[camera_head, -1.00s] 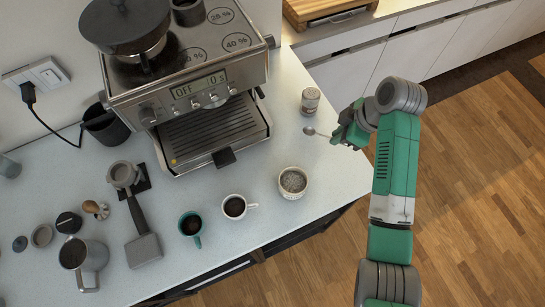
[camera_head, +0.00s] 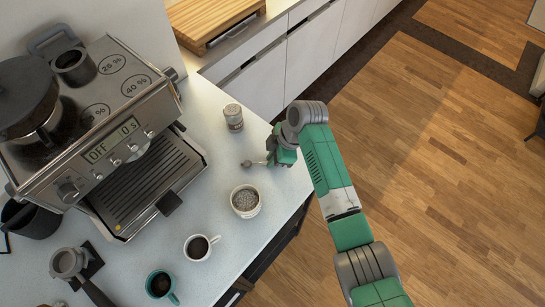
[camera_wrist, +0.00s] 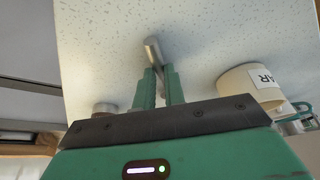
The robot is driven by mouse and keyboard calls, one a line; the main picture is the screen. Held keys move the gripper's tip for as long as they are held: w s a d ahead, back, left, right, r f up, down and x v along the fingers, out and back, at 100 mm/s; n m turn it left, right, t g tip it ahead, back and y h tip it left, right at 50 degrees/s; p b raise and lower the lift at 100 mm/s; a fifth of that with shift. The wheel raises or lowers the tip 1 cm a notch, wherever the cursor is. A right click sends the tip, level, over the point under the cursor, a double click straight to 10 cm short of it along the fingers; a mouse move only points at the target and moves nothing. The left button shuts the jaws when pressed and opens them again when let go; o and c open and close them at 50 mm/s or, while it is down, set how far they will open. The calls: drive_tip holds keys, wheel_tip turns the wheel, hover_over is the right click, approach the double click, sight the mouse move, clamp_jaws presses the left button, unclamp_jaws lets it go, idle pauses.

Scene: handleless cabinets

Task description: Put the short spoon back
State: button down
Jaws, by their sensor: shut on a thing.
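The short metal spoon (camera_head: 246,164) is held by my gripper (camera_head: 271,158), with its rounded end pointing left over the counter. It lies between the glass jar (camera_head: 233,117) and the white sugar bowl (camera_head: 245,201). In the wrist view, the spoon (camera_wrist: 153,50) sticks out from between the two green fingers (camera_wrist: 159,88), which are shut on it. The speckled counter shows behind it; I cannot tell whether the spoon touches it. The bowl (camera_wrist: 240,85), with part of a label showing, is at the right of that view, apart from the spoon.
The coffee machine (camera_head: 110,130) stands at the left. A white cup of coffee (camera_head: 198,247) and a teal cup (camera_head: 160,284) stand near the counter's front edge. A wooden board (camera_head: 212,25) lies on the far counter. The counter (camera_head: 215,155) left of the spoon is clear.

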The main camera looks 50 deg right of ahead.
drive_tip(key=c, duration=1.9)
unclamp_jaws()
drive_tip(key=shift+f, duration=0.1)
drive_tip(key=o, duration=0.4)
drive_tip(key=p+v, duration=0.1)
drive_tip(key=v, duration=1.1)
drive_tip(key=shift+w+r, duration=0.1)
drive_tip(key=shift+r, duration=0.15)
